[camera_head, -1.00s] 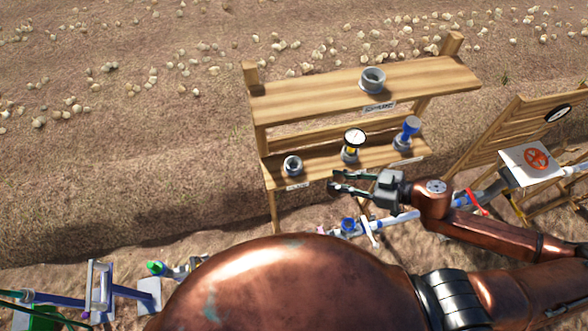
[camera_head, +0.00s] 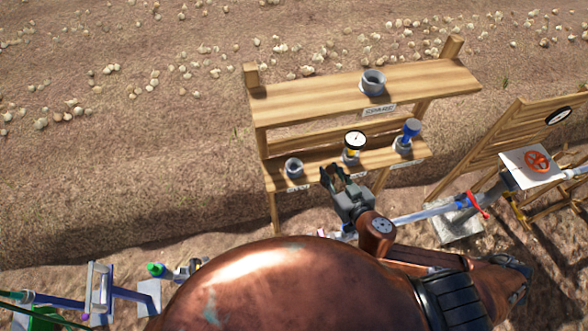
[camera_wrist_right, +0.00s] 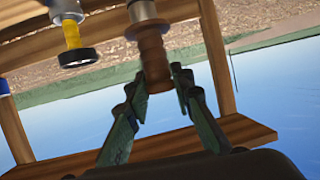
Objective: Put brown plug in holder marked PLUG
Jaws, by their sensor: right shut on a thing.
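The brown plug (camera_wrist_right: 153,58) stands between the fingers of my right gripper (camera_wrist_right: 158,92) in the upside-down right wrist view. In the head view my right gripper (camera_head: 334,174) is shut on it, in front of the lower shelf, right of the left grey holder (camera_head: 293,168). That holder looks empty, with a dark opening; its label is too small to read. In the wrist view a grey holder (camera_wrist_right: 147,29) lines up with the plug's end. I cannot tell whether they touch. My left gripper is not in view.
The wooden rack (camera_head: 430,75) also bears a gauge (camera_head: 354,141) and a blue-topped piece (camera_head: 410,130) in lower holders. An empty-looking grey holder (camera_head: 372,82) stands on the upper shelf above a SPARE label (camera_head: 379,110).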

